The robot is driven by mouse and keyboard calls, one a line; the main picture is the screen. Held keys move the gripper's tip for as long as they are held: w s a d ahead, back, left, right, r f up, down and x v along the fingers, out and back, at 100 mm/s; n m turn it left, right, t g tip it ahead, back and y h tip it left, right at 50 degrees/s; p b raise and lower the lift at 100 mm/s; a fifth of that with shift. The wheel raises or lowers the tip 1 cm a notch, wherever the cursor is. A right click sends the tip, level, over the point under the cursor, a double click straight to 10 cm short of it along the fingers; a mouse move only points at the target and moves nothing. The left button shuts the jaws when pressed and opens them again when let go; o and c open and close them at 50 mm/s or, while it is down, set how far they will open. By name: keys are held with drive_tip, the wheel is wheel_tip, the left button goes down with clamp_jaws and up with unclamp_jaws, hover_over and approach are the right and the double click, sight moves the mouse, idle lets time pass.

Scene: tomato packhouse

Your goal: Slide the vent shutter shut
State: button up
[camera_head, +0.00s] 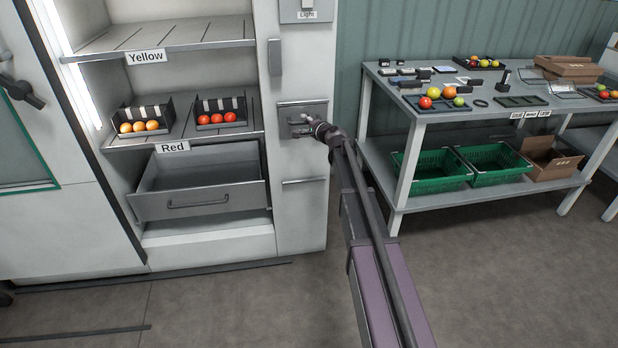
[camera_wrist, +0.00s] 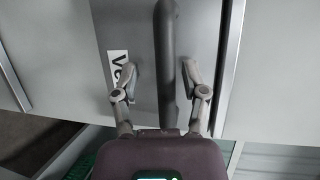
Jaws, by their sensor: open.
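The vent shutter (camera_head: 302,105) is a grey panel on the white cabinet column, below a light panel. In the wrist view its grey face (camera_wrist: 200,30) carries a dark upright bar handle (camera_wrist: 166,25) and a white label (camera_wrist: 118,68) that reads "Ve", the rest hidden by a finger. My gripper (camera_head: 301,124) is at the shutter. In the wrist view my gripper (camera_wrist: 161,68) is open, with one finger on each side of the handle. I cannot tell whether either finger touches it.
Left of the column are shelves with boxes of orange and red tomatoes (camera_head: 217,119) and an open grey drawer (camera_head: 198,203). A table (camera_head: 385,93) with trays, produce and green crates (camera_head: 432,176) below stands at right. The floor between is clear.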

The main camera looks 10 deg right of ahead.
drive_tip(key=shift+f+b, duration=2.95)
drive_tip(key=shift+f, duration=0.25)
drive_tip(key=r+p+v, duration=0.1)
drive_tip(key=p+v, duration=0.2)
drive_tip(key=v, duration=1.1)
drive_tip(key=s+a+n+g+p, duration=0.4)
drive_tip(key=s+n+p, duration=0.1)
drive_tip(key=s, duration=0.3)
drive_tip(key=s+a+n+g+p, duration=0.5)
drive_tip(key=s+p, duration=0.1)
drive_tip(key=s, duration=0.2)
drive_tip(key=shift+s+f+h, duration=0.2)
drive_tip(key=shift+s+h, duration=0.1)
drive_tip(key=shift+s, duration=0.1)
drive_tip(key=s+d+f+n+g+h, duration=0.2)
drive_tip(key=s+g+h, duration=0.1)
drive_tip(key=s, duration=0.5)
drive_tip(key=s+d+f+n+g+h, duration=0.1)
drive_tip(key=s+f+n+g+h, duration=0.15)
drive_tip(key=s, duration=0.55)
wheel_tip(320, 180, up, 18)
drive_tip(key=p, duration=1.8)
drive_tip(key=shift+d+r, duration=0.15)
drive_tip(key=shift+d, duration=0.1)
